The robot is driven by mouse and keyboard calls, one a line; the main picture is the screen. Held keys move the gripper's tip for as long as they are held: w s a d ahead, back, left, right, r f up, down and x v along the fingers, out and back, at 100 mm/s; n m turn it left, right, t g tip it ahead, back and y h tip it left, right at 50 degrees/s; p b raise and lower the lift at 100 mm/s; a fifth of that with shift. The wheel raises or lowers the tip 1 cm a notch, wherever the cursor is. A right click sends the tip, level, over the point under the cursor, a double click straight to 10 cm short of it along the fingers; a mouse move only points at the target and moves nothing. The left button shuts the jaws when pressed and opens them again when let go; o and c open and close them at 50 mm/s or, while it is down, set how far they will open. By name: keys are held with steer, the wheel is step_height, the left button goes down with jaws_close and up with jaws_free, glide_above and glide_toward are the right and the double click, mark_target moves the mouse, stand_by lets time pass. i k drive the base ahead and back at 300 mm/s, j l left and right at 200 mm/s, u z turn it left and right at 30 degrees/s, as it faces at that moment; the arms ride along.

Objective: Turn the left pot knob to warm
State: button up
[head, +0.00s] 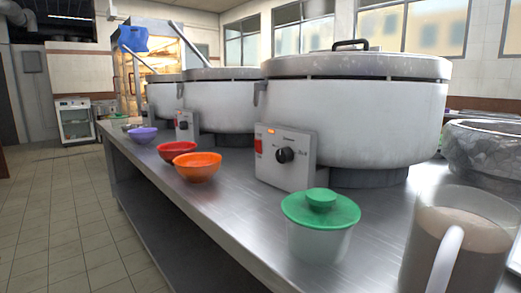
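Several large white stockpots stand in a row on a steel counter (250,205). The leftmost pot (162,92) is the farthest away, and its knob cannot be made out. The middle pot (225,103) has a control box with a small dark knob (184,125) and a red switch. The nearest pot (355,120) is at the right, with a black knob (285,155), a red switch (259,146) and a lit orange light on its control box. The knob settings are too small to read. My gripper is not in view.
Purple (142,134), red (177,150) and orange (198,166) bowls line the counter's front edge. A green-lidded tub (320,225) and a pitcher (478,250) of pale liquid stand near at right. The tiled floor (60,215) at left is clear.

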mark_target(285, 155)
steer(key=i+j+u, duration=0.3)
steer(key=i+j, duration=0.4)
steer(key=j, duration=0.15)
